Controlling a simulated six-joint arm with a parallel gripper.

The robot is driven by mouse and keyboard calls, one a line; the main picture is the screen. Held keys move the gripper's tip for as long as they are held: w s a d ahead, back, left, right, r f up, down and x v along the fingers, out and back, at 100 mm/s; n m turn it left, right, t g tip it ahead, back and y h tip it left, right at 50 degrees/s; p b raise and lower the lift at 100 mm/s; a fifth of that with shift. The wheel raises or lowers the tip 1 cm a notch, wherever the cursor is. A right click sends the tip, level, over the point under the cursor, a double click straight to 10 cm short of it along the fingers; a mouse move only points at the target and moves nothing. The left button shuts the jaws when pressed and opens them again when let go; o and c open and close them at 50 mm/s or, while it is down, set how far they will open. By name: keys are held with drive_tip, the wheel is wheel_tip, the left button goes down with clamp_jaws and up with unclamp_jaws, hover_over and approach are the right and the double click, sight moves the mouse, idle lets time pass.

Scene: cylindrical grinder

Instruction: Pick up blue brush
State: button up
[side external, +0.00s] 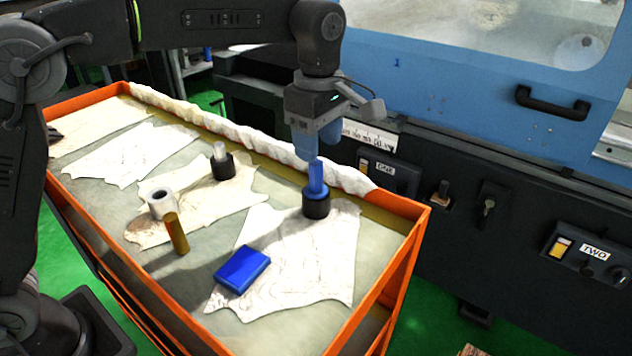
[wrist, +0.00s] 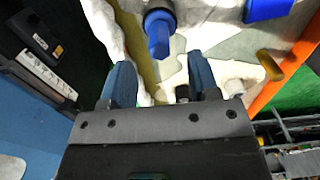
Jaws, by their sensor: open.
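The blue brush (side external: 317,184) stands upright on a cloth near the right end of the orange-edged table, blue handle up and black round base down. My gripper (side external: 318,148) points down just above its handle top, blue fingers close to it. In the wrist view, the brush (wrist: 158,36) shows past the fingertips, sideways between the two blue fingers of my gripper (wrist: 161,76). The fingers are apart with nothing held between them. Whether a finger touches the handle cannot be told.
A blue box (side external: 241,270), brown cylinder (side external: 176,233), white roll (side external: 161,203) and clear-handled black-based brush (side external: 222,163) stand left of the brush. A rolled white cloth (side external: 250,130) runs along the back edge. The blue-and-dark grinder (side external: 450,90) stands close behind.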

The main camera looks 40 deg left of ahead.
sight(316, 176)
drive_tip(key=shift+w+a+f, duration=0.1)
drive_tip(key=shift+a+f, duration=0.05)
drive_tip(key=shift+f, duration=1.8)
drive_tip(key=shift+a+f, duration=0.15)
drive_tip(key=shift+f, duration=1.8)
drive_tip(key=c, duration=1)
